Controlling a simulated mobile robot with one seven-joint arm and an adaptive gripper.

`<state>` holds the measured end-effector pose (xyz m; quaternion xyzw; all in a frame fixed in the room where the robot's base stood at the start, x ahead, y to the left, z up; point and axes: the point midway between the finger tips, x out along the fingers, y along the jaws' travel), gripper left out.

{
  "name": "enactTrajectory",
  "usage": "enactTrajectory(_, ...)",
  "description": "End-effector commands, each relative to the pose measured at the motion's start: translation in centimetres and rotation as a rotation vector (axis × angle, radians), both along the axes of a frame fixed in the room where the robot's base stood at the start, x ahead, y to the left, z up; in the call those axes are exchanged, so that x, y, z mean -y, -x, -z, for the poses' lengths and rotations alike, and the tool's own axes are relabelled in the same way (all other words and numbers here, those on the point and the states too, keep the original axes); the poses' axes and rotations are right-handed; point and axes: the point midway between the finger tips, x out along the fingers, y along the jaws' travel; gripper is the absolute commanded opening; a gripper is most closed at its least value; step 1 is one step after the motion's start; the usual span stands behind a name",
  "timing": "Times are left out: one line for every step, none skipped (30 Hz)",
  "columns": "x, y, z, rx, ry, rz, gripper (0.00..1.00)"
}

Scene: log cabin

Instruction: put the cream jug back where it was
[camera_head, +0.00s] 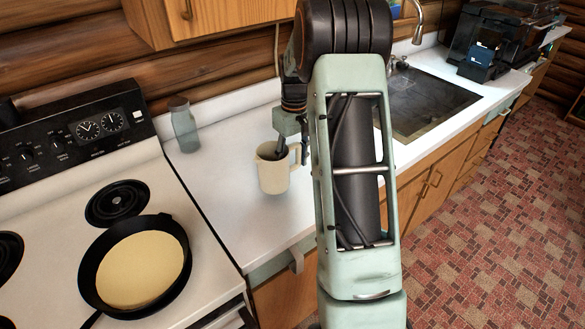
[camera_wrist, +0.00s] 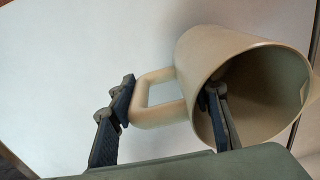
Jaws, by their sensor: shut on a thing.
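The cream jug (camera_head: 273,177) is upright over the white counter, just right of the stove. In the wrist view, the cream jug (camera_wrist: 196,52) fills the right side, with its mouth towards the camera and its handle to the left. My gripper (camera_head: 285,150) reaches down to its rim from above. In the wrist view, one finger of my gripper (camera_wrist: 172,100) is inside the mouth and the other is outside, against the handle. It is shut on the jug's wall and handle. I cannot tell whether the jug's base touches the counter.
A grey-green glass jar (camera_head: 184,128) stands at the back of the counter. A black pan (camera_head: 178,275) with yellow contents sits on the stove (camera_head: 60,190). The sink (camera_head: 425,100) lies right of my arm. The counter (camera_head: 225,205) around the jug is clear.

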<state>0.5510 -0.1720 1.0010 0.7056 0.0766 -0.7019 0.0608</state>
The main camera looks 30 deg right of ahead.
Motion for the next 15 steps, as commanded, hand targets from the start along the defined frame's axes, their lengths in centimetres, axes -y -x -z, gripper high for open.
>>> enactTrajectory(0.0, 0.0, 0.8, -0.004, -0.001, 0.0, 0.02)
enactTrajectory(0.0, 0.1, 1.3, -0.004, -0.001, 0.0, 0.02)
enactTrajectory(0.0, 0.1, 1.9, -0.004, -0.001, 0.0, 0.02)
enactTrajectory(0.0, 0.1, 2.3, -0.004, -0.001, 0.0, 0.02)
enactTrajectory(0.0, 0.0, 2.7, -0.002, -0.001, 0.0, 0.02)
enactTrajectory(0.0, 0.0, 2.9, -0.001, 0.0, 0.0, 0.02)
enactTrajectory(0.0, 0.0, 3.0, 0.0, 0.0, 0.0, 0.02)
enactTrajectory(0.0, 0.0, 3.0, 0.0, 0.0, 0.0, 0.02)
enactTrajectory(0.0, 0.0, 3.0, 0.001, 0.0, 0.0, 0.02)
enactTrajectory(0.0, 0.0, 3.0, 0.001, 0.0, 0.0, 0.02)
enactTrajectory(0.0, 0.0, 3.0, 0.001, 0.0, 0.0, 0.02)
enactTrajectory(0.0, 0.0, 3.0, 0.001, 0.0, 0.0, 0.02)
enactTrajectory(0.0, 0.0, 3.0, 0.0, 0.0, 0.0, 0.02)
enactTrajectory(0.0, 0.0, 3.1, 0.0, 0.0, 0.0, 0.02)
enactTrajectory(0.0, 0.0, 3.2, 0.0, 0.0, 0.0, 0.02)
